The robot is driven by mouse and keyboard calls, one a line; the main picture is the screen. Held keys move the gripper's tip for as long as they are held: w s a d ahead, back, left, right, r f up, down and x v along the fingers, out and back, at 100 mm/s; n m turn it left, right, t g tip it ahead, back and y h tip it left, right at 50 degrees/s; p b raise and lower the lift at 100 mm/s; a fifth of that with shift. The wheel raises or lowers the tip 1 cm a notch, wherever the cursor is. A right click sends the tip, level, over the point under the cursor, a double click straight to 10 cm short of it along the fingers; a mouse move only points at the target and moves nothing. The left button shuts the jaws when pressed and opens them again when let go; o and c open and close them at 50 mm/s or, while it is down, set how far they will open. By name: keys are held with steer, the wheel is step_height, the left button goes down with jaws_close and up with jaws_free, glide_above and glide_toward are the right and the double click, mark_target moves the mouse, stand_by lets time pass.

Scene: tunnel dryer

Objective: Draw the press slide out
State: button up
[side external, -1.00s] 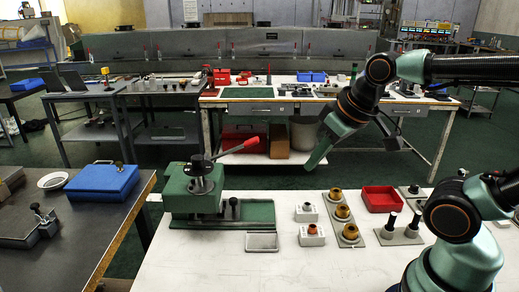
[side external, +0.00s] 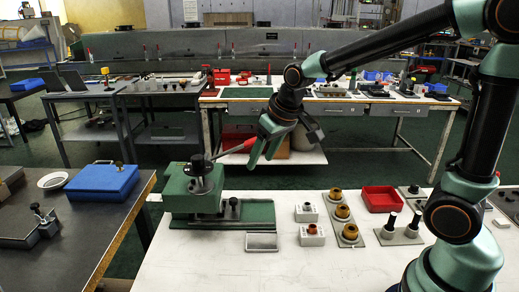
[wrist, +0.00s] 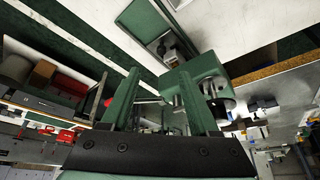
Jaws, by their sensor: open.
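The green press (side external: 192,190) stands at the left end of the white table, with a lever ending in a red grip (side external: 236,147) pointing up to the right. It also shows in the wrist view (wrist: 200,70). A low green bed with a dark track and a black knob (side external: 233,202) extends right from the press; I take this as the slide, though its exact outline is unclear. My gripper (side external: 262,153) is open above the bed, by the end of the red grip. In the wrist view my gripper (wrist: 159,78) has its fingers apart; whether the grip lies between them is unclear.
A shallow grey tray (side external: 262,242) lies in front of the bed. White blocks (side external: 311,235), brass-coloured pieces on plates (side external: 342,212), black-topped pegs (side external: 391,220) and a red bin (side external: 381,198) stand to the right. The table's front left is clear.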

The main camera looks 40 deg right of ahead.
glide_toward(233, 200)
steer(key=x, duration=0.8)
steer(key=shift+w+d+f, duration=0.15)
jaws_close()
stand_by(1.5)
